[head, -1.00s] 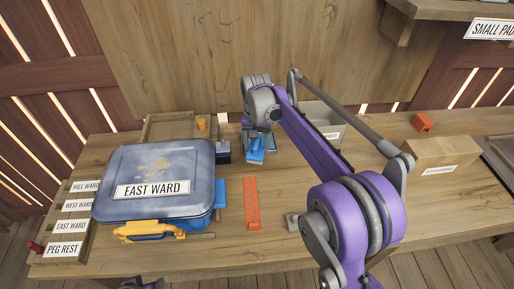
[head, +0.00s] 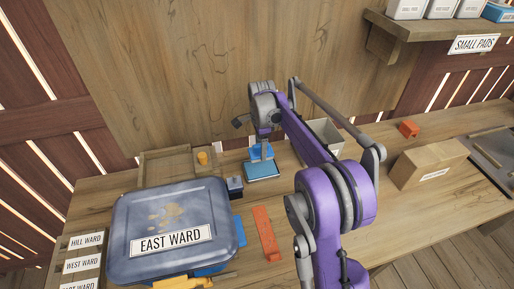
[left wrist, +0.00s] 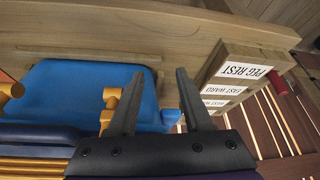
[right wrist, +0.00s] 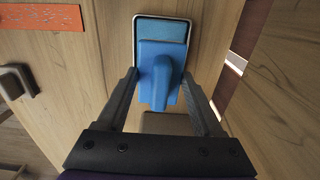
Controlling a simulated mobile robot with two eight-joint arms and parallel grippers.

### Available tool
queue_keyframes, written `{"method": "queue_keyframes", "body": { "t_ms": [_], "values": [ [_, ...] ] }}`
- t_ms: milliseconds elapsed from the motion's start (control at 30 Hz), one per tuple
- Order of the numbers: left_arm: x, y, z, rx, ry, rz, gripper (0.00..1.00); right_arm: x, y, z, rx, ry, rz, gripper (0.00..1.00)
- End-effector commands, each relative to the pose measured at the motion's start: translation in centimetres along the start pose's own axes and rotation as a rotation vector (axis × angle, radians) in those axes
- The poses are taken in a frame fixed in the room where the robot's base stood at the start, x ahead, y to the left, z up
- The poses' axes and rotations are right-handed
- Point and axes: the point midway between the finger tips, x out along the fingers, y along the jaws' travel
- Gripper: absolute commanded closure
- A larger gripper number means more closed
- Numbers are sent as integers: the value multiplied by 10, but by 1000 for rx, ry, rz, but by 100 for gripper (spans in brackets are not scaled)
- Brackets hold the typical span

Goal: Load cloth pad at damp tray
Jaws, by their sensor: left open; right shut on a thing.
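My right gripper (head: 262,138) is shut on the blue cloth pad (head: 261,152) by its raised grip. The pad (right wrist: 160,55) shows between my fingers (right wrist: 160,82) in the right wrist view. The damp tray (head: 263,171), a small pale-rimmed tray with a blue surface, lies directly below and in front of the pad.
The lidded East Ward bin (head: 170,225) stands left. An orange strip (head: 266,233) lies right of it. A grey bin (head: 325,137) is behind my right arm. A cardboard box (head: 428,163) stands right.

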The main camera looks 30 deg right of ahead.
Motion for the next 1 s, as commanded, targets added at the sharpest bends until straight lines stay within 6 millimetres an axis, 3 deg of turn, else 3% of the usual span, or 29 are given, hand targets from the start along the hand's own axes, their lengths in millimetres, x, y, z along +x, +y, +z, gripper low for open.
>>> {"method": "queue_keyframes", "body": {
  "t_ms": [500,1000],
  "values": [
    [28,0,21,0,-13,0,50,50,0,0,-4,0,1,76],
    [30,0,22,0,-14,0,50,55,0,1,-4,0,0,76]
  ]
}}
